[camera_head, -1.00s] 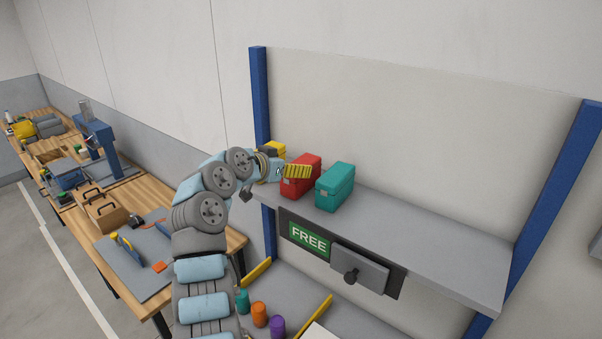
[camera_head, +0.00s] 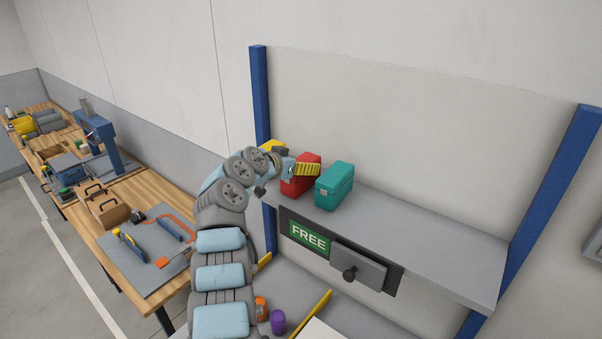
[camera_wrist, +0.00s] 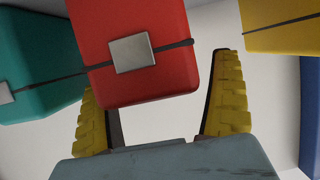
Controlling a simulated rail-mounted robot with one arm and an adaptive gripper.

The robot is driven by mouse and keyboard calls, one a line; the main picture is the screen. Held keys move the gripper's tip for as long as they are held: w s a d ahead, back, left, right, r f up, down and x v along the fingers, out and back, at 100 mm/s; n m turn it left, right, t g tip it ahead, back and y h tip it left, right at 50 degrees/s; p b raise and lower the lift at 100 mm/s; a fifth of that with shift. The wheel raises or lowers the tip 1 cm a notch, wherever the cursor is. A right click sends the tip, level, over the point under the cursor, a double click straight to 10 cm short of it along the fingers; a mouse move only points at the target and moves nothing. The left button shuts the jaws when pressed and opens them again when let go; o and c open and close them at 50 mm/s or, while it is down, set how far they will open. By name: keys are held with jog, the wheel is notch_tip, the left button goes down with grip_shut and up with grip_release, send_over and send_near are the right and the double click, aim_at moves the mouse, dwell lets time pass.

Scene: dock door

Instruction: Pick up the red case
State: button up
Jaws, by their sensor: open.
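The red case (camera_head: 301,174) stands on the grey shelf between a teal case and a yellow case. In the wrist view the red case (camera_wrist: 133,60) shows its silver latch and dark seam line, lying ahead of and partly between the two yellow fingers. My gripper (camera_head: 308,170) is at the front of the red case and hides part of it. In the wrist view my gripper (camera_wrist: 165,95) is open, with one finger on each side and nothing held. Whether a finger touches the case I cannot tell.
The teal case (camera_head: 334,187) stands close on the right of the red one. The yellow case (camera_head: 274,147) is on its left, partly hidden by my arm. The shelf (camera_head: 430,236) is bare to the right. A blue post (camera_head: 260,95) rises at the shelf's left end.

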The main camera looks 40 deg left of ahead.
jog(key=shift+w+f, duration=0.15)
jog(key=shift+w, duration=0.15)
jog(key=c, duration=1.4)
jog(key=shift+o, duration=0.2)
jog(key=shift+r, duration=0.2)
